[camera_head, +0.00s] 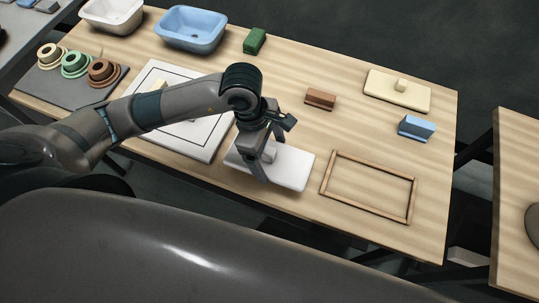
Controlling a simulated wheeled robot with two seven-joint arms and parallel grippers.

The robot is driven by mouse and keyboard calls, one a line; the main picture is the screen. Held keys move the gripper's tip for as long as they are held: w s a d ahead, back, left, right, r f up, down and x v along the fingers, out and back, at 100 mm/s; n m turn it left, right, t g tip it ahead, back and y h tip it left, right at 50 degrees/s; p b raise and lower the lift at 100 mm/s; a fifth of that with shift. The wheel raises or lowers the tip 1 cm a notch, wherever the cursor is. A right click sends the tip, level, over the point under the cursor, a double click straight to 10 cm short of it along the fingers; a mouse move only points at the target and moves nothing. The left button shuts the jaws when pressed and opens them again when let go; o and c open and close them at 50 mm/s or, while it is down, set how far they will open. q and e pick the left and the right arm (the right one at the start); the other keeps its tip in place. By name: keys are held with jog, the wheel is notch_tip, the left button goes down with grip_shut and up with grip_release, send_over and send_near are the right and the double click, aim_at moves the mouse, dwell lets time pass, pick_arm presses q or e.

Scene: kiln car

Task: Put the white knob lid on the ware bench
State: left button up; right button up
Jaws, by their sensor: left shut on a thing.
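The white knob lid (290,168) is a flat white rectangular slab near the front edge of the large wooden bench top (240,97). My left gripper (264,165) points down over its left part and is shut on its knob, which the fingers partly hide. I cannot tell whether the lid rests on the wood or hangs just above it. My right gripper is not in view. A second wooden top (519,160) stands at the right edge; the frame does not show which top is called the ware bench.
A thin wooden frame (412,200) lies right of the lid. A white panel with a black outline (150,75) lies left. Behind are brown (320,99), green (255,41) and blue blocks (417,128), a cream knob lid (420,100), two basins and ringed pots on a grey mat.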

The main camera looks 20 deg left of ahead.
aim_at(270, 160)
pick_arm(q)
jog(key=shift+w+a+f, duration=0.3)
jog(key=shift+w, duration=0.2)
jog(key=shift+a+p+x, duration=0.2)
jog(key=shift+p+x, duration=0.25)
jog(key=shift+x, duration=0.35)
jog(key=shift+a+p+x, duration=0.2)
jog(key=shift+p+x, duration=0.25)
jog(key=shift+x, duration=0.4)
jog(key=shift+f, duration=0.35)
jog(key=shift+f, duration=0.2)
jog(key=o, duration=1.7)
